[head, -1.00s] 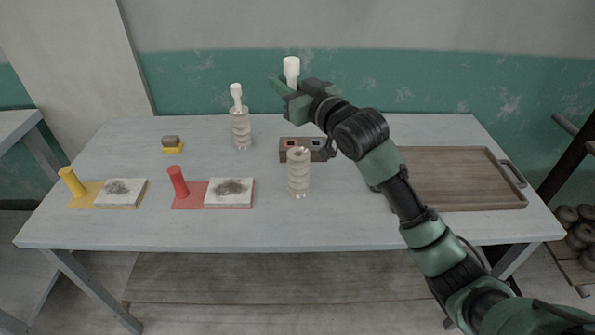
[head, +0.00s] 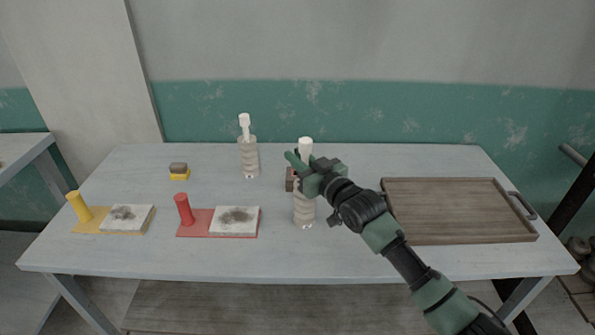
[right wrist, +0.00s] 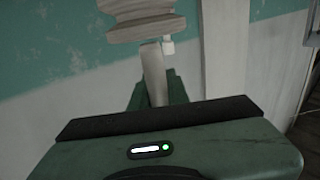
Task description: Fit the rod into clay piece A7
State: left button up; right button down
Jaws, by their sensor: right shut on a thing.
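My right gripper (head: 301,162) is shut on a rod with a white head (head: 305,147), held upright over the front ribbed clay piece (head: 304,211). The gripper hides the rod's lower part in the head view. In the right wrist view the rod's shaft (right wrist: 153,75) runs from the jaws to a ribbed clay piece (right wrist: 145,24); I cannot tell how far it is in. A second ribbed clay piece (head: 249,158) stands farther back on the left with a white-headed rod (head: 244,124) upright in its top. No A7 label is readable. My left gripper is out of view.
A dark block (head: 290,178) is partly hidden behind the gripper. A wooden tray (head: 460,240) lies at right. Red (head: 184,210) and yellow (head: 79,207) posts stand beside smudged white slabs at left. A small brown-and-yellow block (head: 179,171) sits behind them.

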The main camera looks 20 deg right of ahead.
jog(key=f, duration=0.5)
jog(key=shift+s, duration=0.3)
jog(key=c, duration=1.6)
grip_release()
jog(key=shift+c, duration=0.2)
jog(key=shift+o, duration=1.4)
jog(key=shift+w+f, duration=0.1)
jog(key=shift+w, duration=0.15)
jog(key=shift+r, duration=0.25)
jog(key=shift+s, duration=0.1)
jog(key=v, duration=1.2)
jog(key=shift+r+b, duration=0.2)
jog(key=shift+b, duration=0.15)
